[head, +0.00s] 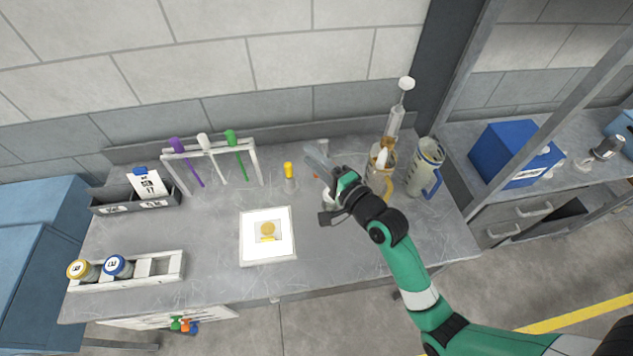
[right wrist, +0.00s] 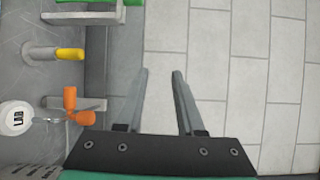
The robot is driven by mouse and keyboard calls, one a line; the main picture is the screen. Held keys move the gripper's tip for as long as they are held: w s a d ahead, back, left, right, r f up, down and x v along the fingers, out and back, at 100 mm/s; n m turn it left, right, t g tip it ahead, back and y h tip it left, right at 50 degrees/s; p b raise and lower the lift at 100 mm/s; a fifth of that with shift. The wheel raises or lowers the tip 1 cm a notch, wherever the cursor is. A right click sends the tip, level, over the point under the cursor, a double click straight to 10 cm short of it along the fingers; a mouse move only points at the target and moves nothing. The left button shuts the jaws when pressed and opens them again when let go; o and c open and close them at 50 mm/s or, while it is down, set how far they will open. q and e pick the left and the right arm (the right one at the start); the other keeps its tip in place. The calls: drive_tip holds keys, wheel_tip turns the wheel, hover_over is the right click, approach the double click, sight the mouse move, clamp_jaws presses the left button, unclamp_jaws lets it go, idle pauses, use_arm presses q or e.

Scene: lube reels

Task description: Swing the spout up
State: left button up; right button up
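I cannot make out for certain which part is the spout. A jug with a yellow handle (head: 387,186) stands near the back wall, with a pale piece and a brownish piece at its top. A jug with a blue handle (head: 425,172) stands to its right. My right gripper (head: 316,154) is left of the jugs, over the back of the bench. In the right wrist view its two grey fingers (right wrist: 160,73) are apart with nothing between them. My left gripper is not in view.
A yellow-topped post (head: 289,178) stands left of my gripper. A white-framed square plate (head: 247,255) lies mid-bench. A rack with purple, white and green tools (head: 165,160), a grey bin (head: 105,203) and a jar tray (head: 150,278) are left. The front middle is mostly clear.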

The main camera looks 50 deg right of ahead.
drive_tip(key=s+d+f+m+g+h+b, duration=0.1)
drive_tip(key=s+d+f+b, duration=0.15)
drive_tip(key=f, duration=0.45)
drive_tip(key=s+d+f+m+g+b, duration=0.1)
drive_tip(key=s+d+f, duration=0.15)
drive_tip(key=f, duration=0.55)
use_arm(q)
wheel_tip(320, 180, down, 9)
drive_tip(key=b, duration=0.3)
use_arm(e)
drive_tip(key=x, duration=1.1)
drive_tip(key=shift+w+r+h, duration=0.2)
drive_tip(key=shift+r+h, duration=0.1)
drive_tip(key=shift+r, duration=0.1)
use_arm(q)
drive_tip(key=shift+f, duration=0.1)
use_arm(e)
clamp_jaws()
